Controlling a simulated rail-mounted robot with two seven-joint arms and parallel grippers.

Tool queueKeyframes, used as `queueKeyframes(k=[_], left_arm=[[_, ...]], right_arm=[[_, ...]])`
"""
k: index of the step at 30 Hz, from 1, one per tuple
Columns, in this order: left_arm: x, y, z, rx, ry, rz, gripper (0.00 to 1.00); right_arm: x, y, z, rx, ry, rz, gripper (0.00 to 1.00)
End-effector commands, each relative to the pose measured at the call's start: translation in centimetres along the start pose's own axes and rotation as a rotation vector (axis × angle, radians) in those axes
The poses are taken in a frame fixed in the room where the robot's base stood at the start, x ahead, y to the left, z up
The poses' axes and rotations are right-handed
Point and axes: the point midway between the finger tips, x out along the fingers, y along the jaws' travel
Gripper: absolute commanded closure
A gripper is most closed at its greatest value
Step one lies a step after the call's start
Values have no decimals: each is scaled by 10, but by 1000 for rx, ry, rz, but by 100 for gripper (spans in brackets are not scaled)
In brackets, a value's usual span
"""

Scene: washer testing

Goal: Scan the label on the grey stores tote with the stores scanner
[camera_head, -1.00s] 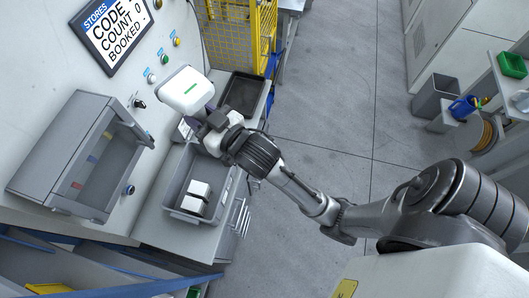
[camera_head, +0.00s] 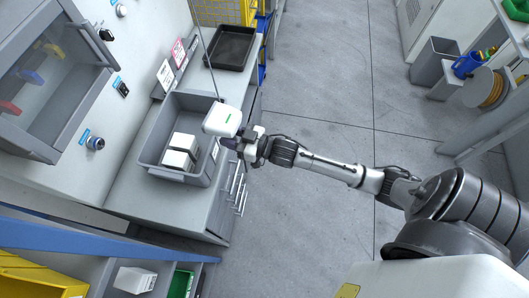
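My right gripper (camera_head: 244,146) is shut on the scanner's dark lower part; the fingertips are partly hidden. The grey stores tote (camera_head: 150,152) stands open on the bench with white boxes (camera_head: 180,152) inside. A small pale patch (camera_head: 214,151) shows on the tote's right side, below the scanner; I cannot tell whether it is the label. My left gripper is not in view.
A black tray (camera_head: 231,48) lies on the bench (camera_head: 132,198) beyond the tote. Small signs (camera_head: 166,75) stand behind the tote. A grey clear-fronted cabinet (camera_head: 48,75) is at the left. The floor right of the bench is clear.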

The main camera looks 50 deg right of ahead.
Motion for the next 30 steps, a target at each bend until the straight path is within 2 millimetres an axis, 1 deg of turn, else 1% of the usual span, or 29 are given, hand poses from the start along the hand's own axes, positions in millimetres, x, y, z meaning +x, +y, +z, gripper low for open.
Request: queueKeyframes(k=[1,3,5,6,9,12,16,19,22,26,30], left_arm=[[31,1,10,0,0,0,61],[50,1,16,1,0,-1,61],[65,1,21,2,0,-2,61],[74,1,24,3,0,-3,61],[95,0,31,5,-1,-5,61],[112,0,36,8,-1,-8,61],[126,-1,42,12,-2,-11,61],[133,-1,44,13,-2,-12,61],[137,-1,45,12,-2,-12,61],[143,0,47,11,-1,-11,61],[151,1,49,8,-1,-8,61]], right_arm=[[-7,8,45,-4,-8,-18,88],[-16,17,77,-5,-6,-41,88],[-25,26,103,-6,-6,-59,88],[-30,31,119,-5,-6,-70,88],[-43,44,153,-4,-4,-93,88],[-55,56,179,-2,-3,-110,88],[-67,68,202,-3,-1,-124,88],[-73,74,212,-1,0,-132,88],[-75,78,217,-1,2,-136,88],[-69,78,220,-1,4,-139,88],[-54,76,220,0,6,-139,88]])
